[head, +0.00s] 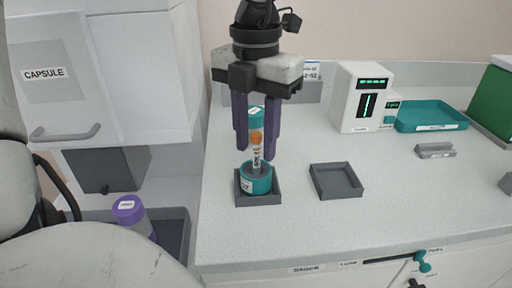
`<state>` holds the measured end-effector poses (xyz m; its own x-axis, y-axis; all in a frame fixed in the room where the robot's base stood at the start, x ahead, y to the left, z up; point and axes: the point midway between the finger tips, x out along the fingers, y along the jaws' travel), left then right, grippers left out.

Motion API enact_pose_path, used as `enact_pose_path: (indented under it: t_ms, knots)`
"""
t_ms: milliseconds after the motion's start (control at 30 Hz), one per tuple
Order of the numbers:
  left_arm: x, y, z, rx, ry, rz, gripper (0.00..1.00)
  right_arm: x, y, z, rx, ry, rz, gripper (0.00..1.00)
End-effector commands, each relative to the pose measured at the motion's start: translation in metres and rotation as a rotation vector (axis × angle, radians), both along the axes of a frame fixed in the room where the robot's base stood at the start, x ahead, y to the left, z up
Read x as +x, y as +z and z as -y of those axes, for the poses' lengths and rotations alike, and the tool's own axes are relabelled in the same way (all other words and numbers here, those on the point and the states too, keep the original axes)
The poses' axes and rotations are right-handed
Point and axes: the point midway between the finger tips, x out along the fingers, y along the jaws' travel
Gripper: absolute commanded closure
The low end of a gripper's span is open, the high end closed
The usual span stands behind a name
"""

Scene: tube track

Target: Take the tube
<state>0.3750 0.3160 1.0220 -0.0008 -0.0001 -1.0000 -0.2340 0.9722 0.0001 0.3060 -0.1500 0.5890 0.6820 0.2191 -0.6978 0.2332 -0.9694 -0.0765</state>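A tube (257,155) with a teal cap, an orange band and a white printed label stands upright in a round teal holder (257,181). The holder sits in a small dark square tray (272,199) on the counter. My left gripper (257,150) points straight down over the tube. Its purple fingers are on either side of the cap and upper tube, apart from each other with the tube between them. They look open; contact with the tube does not show clearly. My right gripper is not in view.
An empty dark square tray (336,181) lies to the right. Behind are a white device (360,97) with green displays, a teal tray (432,117) and a small grey block (435,151). A purple-capped container (130,212) stands at left, below a cabinet labelled CAPSULE (80,70).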

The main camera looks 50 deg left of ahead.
Motion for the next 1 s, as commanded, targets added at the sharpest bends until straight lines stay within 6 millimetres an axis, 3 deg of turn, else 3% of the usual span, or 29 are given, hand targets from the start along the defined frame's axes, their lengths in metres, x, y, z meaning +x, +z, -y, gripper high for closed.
enact_pose_path:
  t_ms: [300, 500, 800, 1000]
  knots:
    - [0.000, -0.006, 0.000, -0.001, 0.000, 0.001, 0.68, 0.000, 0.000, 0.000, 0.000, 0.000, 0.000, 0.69]
    - [0.000, -0.005, 0.000, -0.001, 0.000, 0.001, 0.97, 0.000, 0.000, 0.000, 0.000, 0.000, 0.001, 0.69]
    - [0.000, -0.003, 0.000, 0.000, 0.000, 0.002, 0.97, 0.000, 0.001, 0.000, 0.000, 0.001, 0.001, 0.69]
    - [0.001, 0.027, 0.000, 0.002, 0.000, 0.007, 0.97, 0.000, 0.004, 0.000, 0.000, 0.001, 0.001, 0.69]
